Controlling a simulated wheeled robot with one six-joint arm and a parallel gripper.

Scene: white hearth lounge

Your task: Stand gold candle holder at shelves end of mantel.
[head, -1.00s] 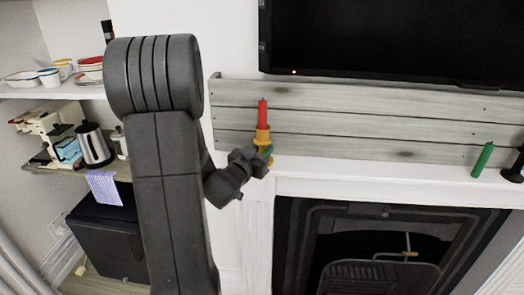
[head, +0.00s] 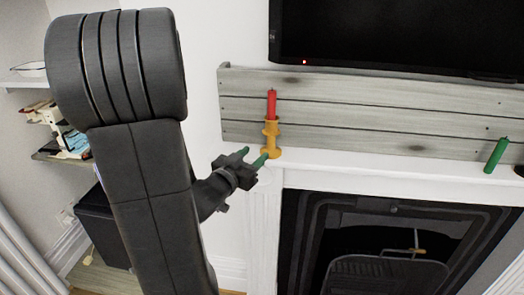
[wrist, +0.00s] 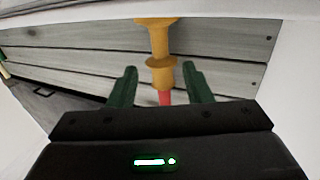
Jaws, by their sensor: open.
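The gold candle holder (head: 270,140), with a red candle (head: 272,104) in it, stands upright on the left end of the white mantel (head: 340,168), the end toward the shelves (head: 50,125). My gripper (head: 254,157) is open and empty, just in front and to the left of the holder's lower part. In the wrist view, the holder (wrist: 159,45) appears upside down, between and beyond the two green fingers. I see no finger touching it.
A grey plank panel (head: 360,115) backs the mantel, below a dark television (head: 400,40). A green candle (head: 496,155) leans near the right, beside a dark object at the frame edge. The mantel between is clear. The fireplace opening (head: 390,230) is below.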

